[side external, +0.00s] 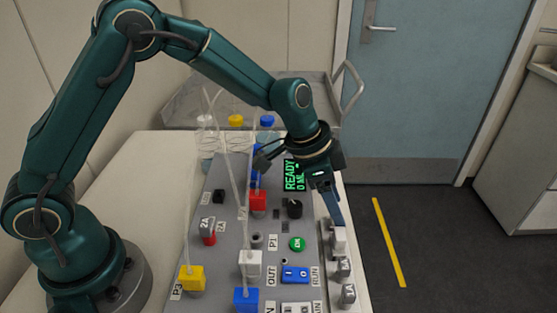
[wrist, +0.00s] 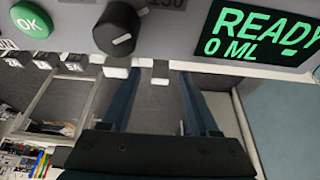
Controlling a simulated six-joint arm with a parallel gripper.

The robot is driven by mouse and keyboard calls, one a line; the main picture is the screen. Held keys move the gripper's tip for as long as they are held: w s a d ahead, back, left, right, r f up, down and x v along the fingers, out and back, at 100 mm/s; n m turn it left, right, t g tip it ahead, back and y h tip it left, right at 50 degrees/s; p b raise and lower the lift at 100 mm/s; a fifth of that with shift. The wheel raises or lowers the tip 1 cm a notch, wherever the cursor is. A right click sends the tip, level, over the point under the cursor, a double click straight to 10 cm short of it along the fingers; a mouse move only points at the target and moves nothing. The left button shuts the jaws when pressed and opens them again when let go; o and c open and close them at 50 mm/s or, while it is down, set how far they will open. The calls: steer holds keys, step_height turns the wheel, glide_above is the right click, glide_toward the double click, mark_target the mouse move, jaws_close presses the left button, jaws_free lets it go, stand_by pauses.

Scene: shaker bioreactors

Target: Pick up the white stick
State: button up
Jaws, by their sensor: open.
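My gripper (side external: 336,212) is at the right edge of the grey control panel, pointing down, just above a small white-topped part (side external: 338,238). In the wrist view my gripper (wrist: 159,73) has its two dark blue fingers wide apart. A small grey part with a pale end (wrist: 160,76) shows between the fingertips, and a white piece (wrist: 117,72) shows beside the left fingertip. I cannot tell for certain which of these is the white stick, or whether a finger touches it. Nothing is held between the fingers.
The panel has a READY display (side external: 293,175), a black knob (side external: 294,208), a green OK button (side external: 297,244) and coloured blocks with thin tubes. Labelled levers (side external: 344,267) line its right edge. Bottles stand behind. The floor with a yellow stripe (side external: 389,240) lies clear to the right.

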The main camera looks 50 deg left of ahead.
steer(key=shift+w+d+f, duration=0.15)
steer(key=shift+f, duration=0.45)
jaws_close()
steer(key=shift+r, duration=0.1)
